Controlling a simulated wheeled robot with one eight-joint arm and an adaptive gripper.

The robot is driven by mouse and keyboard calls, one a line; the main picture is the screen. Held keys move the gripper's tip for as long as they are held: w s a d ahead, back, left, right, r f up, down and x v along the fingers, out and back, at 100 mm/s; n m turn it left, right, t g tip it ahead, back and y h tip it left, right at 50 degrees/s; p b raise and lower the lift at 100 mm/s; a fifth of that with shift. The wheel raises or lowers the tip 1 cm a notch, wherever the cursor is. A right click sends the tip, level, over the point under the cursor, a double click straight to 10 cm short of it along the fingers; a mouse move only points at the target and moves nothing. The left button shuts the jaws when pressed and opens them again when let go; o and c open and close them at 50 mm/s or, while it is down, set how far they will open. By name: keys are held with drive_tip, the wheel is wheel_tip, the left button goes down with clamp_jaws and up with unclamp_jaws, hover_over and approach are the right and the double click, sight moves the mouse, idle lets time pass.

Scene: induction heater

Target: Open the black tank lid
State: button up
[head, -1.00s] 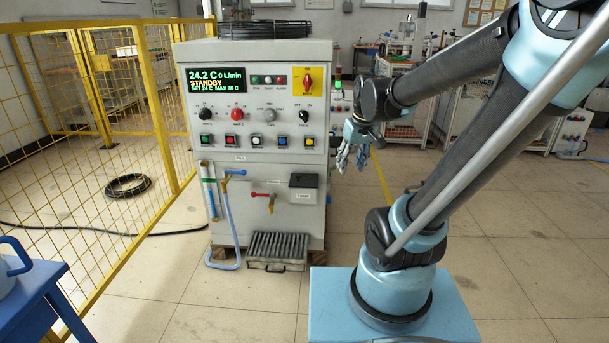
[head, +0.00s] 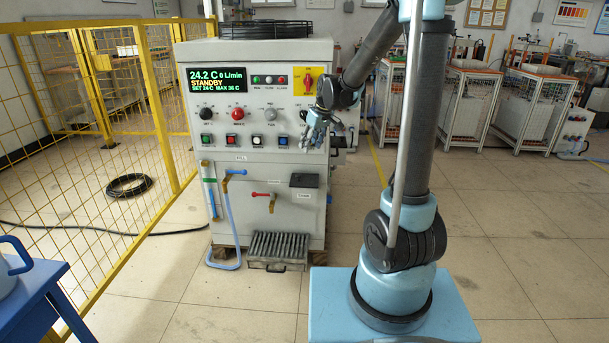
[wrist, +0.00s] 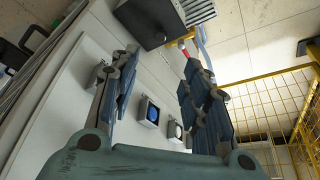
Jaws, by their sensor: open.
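The black tank lid (head: 304,180) is on the lower right of the heater cabinet's front, above a "TANK" label. It looks shut. In the wrist view it is a dark box (wrist: 150,20) at the top, beyond my fingertips. My gripper (head: 318,140) is in front of the cabinet's right side, above the lid and apart from it. In the wrist view its two fingers (wrist: 163,60) are spread with nothing between them. My gripper hides part of the button row and the lower right knob.
A red-handled tap (head: 264,196) is left of the lid. A blue hose (head: 231,225) hangs further left, and a ribbed grate (head: 279,247) is at the cabinet's foot. A yellow mesh fence (head: 85,130) stands at the left.

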sight(299, 174)
drive_tip(key=shift+x, duration=8.75)
drive_tip(key=shift+a, duration=0.1)
